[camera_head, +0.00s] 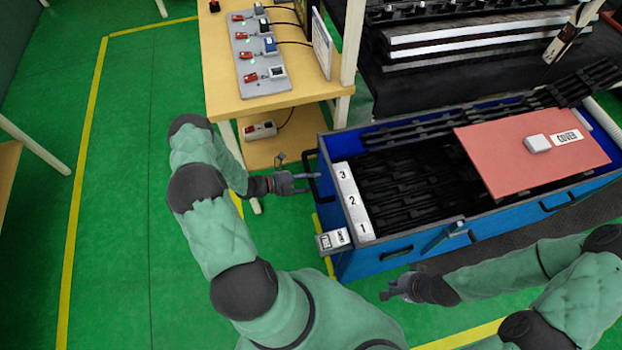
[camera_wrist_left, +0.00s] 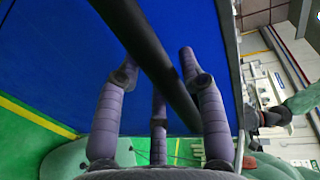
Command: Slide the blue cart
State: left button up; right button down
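The blue cart (camera_head: 405,252) is a long open bin of black trim clips on the right, with labels 3, 2 and 1 along its left end. A black bar handle (camera_head: 326,199) sticks out from that end. My left gripper (camera_head: 310,182) is at this handle, pointing right. In the left wrist view, the black handle (camera_wrist_left: 160,65) runs diagonally between the spread fingers of my left gripper (camera_wrist_left: 157,72), in front of the blue end wall (camera_wrist_left: 55,60). I cannot tell whether the fingers touch it. My right gripper (camera_head: 385,292) is beside the cart's near side, apparently empty; its opening is unclear.
A pink cover board (camera_head: 485,155) lies over part of the cart. A wooden workbench (camera_head: 225,75) with switches and cables stands behind the handle end. A black rack (camera_head: 400,85) is behind the cart. Green floor (camera_head: 120,200) is clear at left.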

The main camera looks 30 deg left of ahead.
pick_arm(q)
jog(key=shift+o, duration=0.2)
jog(key=shift+s+a, duration=0.1)
jog(key=shift+a, duration=0.1)
jog(key=v, duration=1.1)
jog(key=shift+s+a, duration=0.15)
jog(key=shift+s, duration=0.1)
